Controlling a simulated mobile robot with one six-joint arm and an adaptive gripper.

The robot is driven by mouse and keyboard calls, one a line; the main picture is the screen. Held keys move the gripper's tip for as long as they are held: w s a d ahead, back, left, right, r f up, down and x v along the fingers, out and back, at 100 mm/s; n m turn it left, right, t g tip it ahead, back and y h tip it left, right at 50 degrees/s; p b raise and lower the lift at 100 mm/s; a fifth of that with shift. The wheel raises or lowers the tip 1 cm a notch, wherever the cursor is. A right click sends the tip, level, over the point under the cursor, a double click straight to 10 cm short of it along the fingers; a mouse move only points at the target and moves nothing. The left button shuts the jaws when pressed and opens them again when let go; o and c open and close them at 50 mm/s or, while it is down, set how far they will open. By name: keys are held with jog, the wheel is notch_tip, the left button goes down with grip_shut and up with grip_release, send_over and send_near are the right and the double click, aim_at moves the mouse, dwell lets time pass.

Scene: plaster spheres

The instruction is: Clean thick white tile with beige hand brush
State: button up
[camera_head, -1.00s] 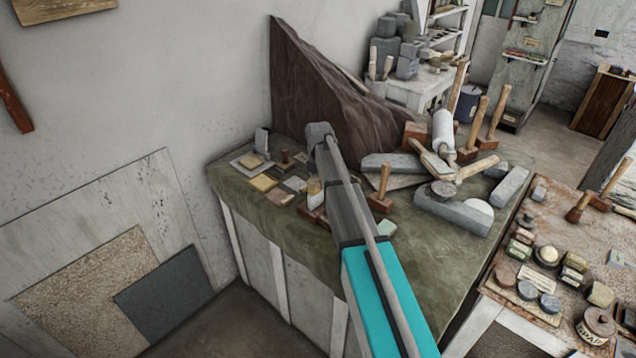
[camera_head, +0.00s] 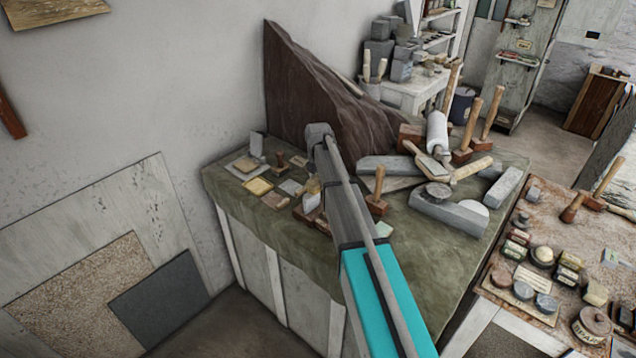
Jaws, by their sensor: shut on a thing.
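My arm, with a teal link and a grey link, reaches from the bottom right over the green-covered bench (camera_head: 290,238). It ends in view at a dark grey joint. My gripper is not visible; the arm hides what lies behind it. Another pale tile (camera_head: 384,230) lies right of the arm. I cannot tell which is the thick white tile. A small beige object (camera_head: 313,186) shows just left of the arm; I cannot tell whether it is the brush.
A tall dark brown rock slab (camera_head: 310,90) stands at the back of the bench. Mallets, a white roller-like tool (camera_head: 437,135) and grey stone blocks (camera_head: 450,212) crowd its right side. A second table (camera_head: 525,225) with jars stands at right. The bench's front strip is clear.

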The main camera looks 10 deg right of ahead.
aim_at(310, 183)
jog(key=shift+a, duration=0.1)
dwell(0.3)
jog(key=shift+s+a, duration=0.65)
jog(key=shift+a, duration=0.15)
jog(key=shift+a, duration=0.1)
jog(key=shift+s+a, duration=0.65)
jog(key=shift+a, duration=0.15)
jog(key=shift+w+d+r+p, duration=0.7)
jog(key=shift+d+p, duration=0.05)
jog(key=shift+d, duration=0.15)
jog(key=shift+f+b, duration=0.75)
jog(key=shift+b, duration=0.05)
dwell(0.7)
